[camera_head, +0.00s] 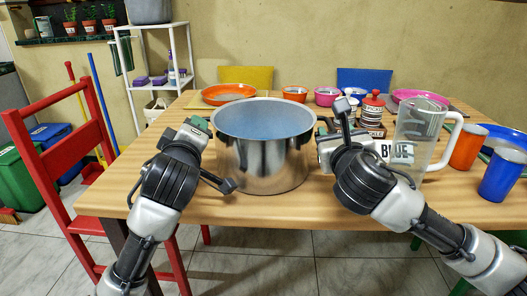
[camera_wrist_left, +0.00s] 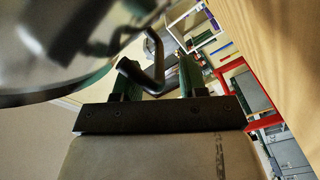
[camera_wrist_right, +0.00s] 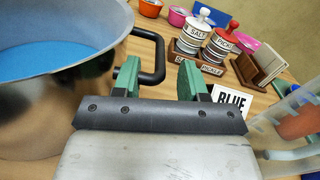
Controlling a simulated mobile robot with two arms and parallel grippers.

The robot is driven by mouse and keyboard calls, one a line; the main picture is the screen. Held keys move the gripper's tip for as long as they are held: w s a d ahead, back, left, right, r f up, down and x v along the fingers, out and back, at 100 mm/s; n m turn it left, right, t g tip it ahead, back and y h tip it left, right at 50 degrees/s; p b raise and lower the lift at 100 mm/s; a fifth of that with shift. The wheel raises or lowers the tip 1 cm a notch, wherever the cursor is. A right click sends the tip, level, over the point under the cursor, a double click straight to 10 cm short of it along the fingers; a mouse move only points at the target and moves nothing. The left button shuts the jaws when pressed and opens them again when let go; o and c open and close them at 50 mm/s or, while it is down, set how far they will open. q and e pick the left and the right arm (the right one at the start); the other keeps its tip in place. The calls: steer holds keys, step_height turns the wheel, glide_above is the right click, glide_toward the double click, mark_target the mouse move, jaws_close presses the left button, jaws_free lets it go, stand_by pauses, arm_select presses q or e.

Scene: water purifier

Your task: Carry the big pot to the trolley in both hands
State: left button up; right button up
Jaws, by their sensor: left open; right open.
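The big pot (camera_head: 262,160) is a shiny metal pot standing upright near the table's front edge, with bluish content or a bluish inside. My left gripper (camera_head: 198,124) is open at its left side. In the left wrist view a dark pot handle (camera_wrist_left: 154,62) reaches between the open fingers (camera_wrist_left: 160,80). My right gripper (camera_head: 324,135) is open at the pot's right side. In the right wrist view the other dark handle (camera_wrist_right: 158,58) lies at the open fingers (camera_wrist_right: 157,80); whether they touch it is unclear. I cannot make out a trolley.
A clear jug (camera_head: 415,140) and a BLUE card (camera_head: 397,152) stand close to my right gripper. Orange (camera_head: 468,147) and blue cups (camera_head: 502,174) stand at the table's right. A red chair (camera_head: 88,165) is at the left. A white shelf (camera_head: 150,60) stands behind.

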arm_select(q)
steer(key=shift+w, duration=1.1)
arm_select(e)
steer(key=shift+w, duration=1.1)
arm_select(q)
jaws_close()
arm_select(e)
jaws_close()
arm_select(q)
steer(key=shift+f, duration=0.1)
arm_select(e)
steer(key=shift+r, duration=0.1)
